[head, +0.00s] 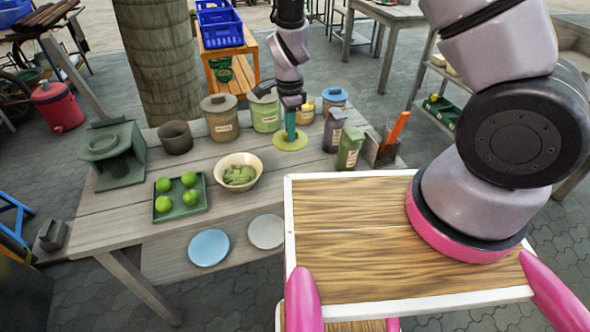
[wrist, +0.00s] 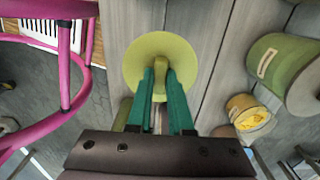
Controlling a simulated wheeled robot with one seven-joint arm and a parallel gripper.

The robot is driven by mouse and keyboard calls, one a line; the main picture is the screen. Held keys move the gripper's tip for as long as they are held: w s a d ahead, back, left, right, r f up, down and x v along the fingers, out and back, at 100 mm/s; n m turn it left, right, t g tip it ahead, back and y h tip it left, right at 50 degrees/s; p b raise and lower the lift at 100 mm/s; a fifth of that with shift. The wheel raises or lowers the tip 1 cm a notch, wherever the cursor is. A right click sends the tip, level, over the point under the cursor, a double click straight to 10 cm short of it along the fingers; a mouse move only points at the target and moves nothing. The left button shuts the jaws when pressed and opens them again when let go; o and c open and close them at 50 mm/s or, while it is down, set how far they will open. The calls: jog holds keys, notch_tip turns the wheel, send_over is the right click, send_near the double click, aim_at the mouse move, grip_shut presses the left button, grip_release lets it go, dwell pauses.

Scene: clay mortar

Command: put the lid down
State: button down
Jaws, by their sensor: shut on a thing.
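The yellow-green round lid (head: 283,144) is at the back middle of the wooden table, right of the cream bowl. My gripper (head: 291,128) points down over it, its green fingers shut on the lid's knob. In the wrist view the lid (wrist: 140,62) lies flat and level, and the fingers (wrist: 161,76) pinch its upright knob from both sides. The lid is on or just above the tabletop; I cannot tell whether it touches. A small yellow jar (wrist: 247,117) looks open, with yellow contents; in the head view it is partly hidden behind my gripper.
Lidded canisters (head: 221,122) stand along the back edge. Grey (head: 333,132) and green (head: 350,150) containers stand right of the lid. A cream bowl (head: 250,161) with green contents and a tray of limes (head: 163,215) are left. Bare planks lie in front of the lid.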

notch_tip(320, 180, down, 10)
jog(key=shift+s+r, duration=0.1)
jog(key=shift+r, duration=0.1)
dwell(0.3)
jog(key=c, duration=0.8)
grip_release()
jog(key=shift+f, duration=0.15)
